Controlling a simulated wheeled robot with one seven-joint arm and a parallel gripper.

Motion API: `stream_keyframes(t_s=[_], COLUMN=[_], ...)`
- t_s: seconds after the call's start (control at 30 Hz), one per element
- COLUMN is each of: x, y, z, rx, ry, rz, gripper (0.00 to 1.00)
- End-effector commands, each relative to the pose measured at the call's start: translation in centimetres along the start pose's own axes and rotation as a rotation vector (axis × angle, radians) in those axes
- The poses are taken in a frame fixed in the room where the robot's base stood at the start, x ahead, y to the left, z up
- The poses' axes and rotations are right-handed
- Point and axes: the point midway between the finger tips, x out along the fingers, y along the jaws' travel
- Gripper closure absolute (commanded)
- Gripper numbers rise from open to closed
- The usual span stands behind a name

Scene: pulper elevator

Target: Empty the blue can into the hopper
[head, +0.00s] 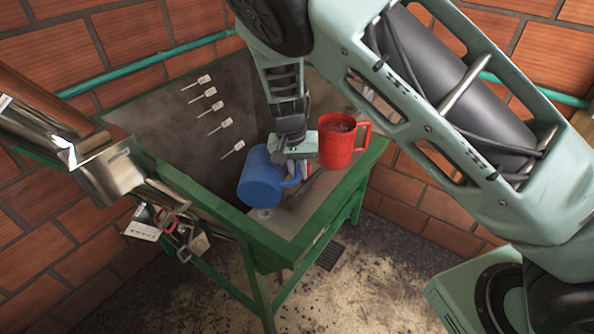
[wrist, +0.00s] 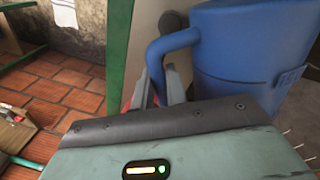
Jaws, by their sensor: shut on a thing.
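The blue can (head: 262,178) is tilted and hangs over the hopper's near end, beside a grey ledge. My gripper (head: 301,178) is shut on its handle. In the wrist view the can (wrist: 245,60) fills the upper right, and the handle (wrist: 176,42) runs down between my fingers (wrist: 166,88). The can's mouth and contents are hidden. The hopper (head: 170,180) is a grey bin with a green frame, left of and beneath the can. No material is seen falling from the can.
A red can (head: 333,152) with dark contents stands upright on the ledge right beside my gripper. A shiny metal pipe (head: 75,135) reaches the hopper's left side. Locks and tags (head: 172,228) hang at the left edge.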

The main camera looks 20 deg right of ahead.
Motion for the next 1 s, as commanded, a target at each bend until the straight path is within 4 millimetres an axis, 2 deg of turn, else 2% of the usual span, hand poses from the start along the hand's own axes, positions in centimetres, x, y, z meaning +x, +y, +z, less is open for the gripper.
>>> stream_keyframes(t_s=[0.2,0.5,1.0], x=[-0.6,-1.5,-1.9], y=[0.1,0.2,0.3], z=[-1.7,-3.0,-3.2], rx=[-0.019,-0.045,-0.051], ry=[-0.18,-0.365,-0.414], rz=[-0.004,-0.001,0.0], gripper=[1.0,1.0,1.0])
